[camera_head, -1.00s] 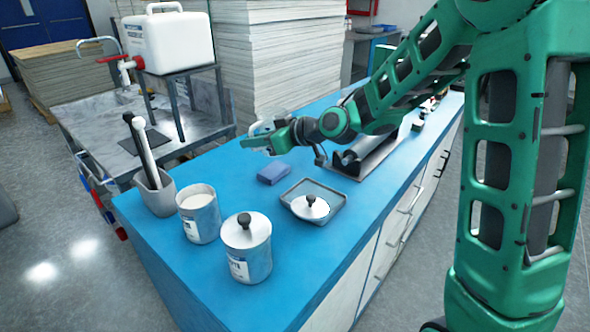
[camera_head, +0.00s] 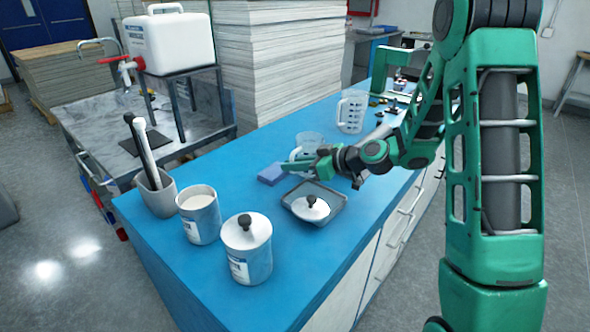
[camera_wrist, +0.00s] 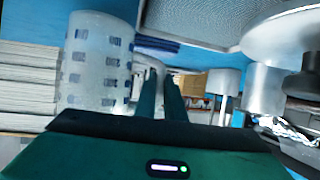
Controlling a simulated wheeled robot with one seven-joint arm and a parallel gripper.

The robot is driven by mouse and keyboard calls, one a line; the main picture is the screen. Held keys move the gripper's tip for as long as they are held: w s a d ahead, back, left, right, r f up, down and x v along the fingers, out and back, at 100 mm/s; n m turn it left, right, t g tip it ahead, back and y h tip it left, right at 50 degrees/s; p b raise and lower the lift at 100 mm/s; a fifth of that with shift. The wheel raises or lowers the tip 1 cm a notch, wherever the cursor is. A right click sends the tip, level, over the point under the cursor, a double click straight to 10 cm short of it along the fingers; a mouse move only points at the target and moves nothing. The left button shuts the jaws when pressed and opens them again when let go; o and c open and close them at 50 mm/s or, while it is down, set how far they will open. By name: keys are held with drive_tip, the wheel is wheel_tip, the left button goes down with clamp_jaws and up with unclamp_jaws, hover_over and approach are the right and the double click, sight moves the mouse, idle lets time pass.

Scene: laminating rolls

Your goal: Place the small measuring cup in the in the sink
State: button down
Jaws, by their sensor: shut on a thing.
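A small clear measuring cup (camera_head: 311,141) is at my gripper (camera_head: 290,167), above the blue counter. In the wrist view the fingers (camera_wrist: 160,92) are close together, and a clear cup with dark markings (camera_wrist: 97,62) stands large just left of them. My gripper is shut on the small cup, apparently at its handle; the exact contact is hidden. A larger clear measuring jug (camera_head: 352,110) stands farther back on the counter. The sink unit (camera_head: 97,130), a grey stone-topped bench with a curved tap (camera_head: 97,41), is at the left; its basin is largely hidden.
A blue block (camera_head: 271,174) and a grey tray (camera_head: 335,215) with a knobbed lid (camera_head: 311,208) lie near my gripper. Two canisters (camera_head: 199,216) (camera_head: 247,250) and a grey pot (camera_head: 157,195) with tools stand in front. A white water container (camera_head: 168,42) stands on a raised stand above the sink bench.

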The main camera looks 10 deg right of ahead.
drive_tip(key=shift+f, duration=0.65)
drive_tip(key=c, duration=1.8)
unclamp_jaws()
drive_tip(key=shift+f, duration=0.1)
drive_tip(key=shift+c, duration=0.2)
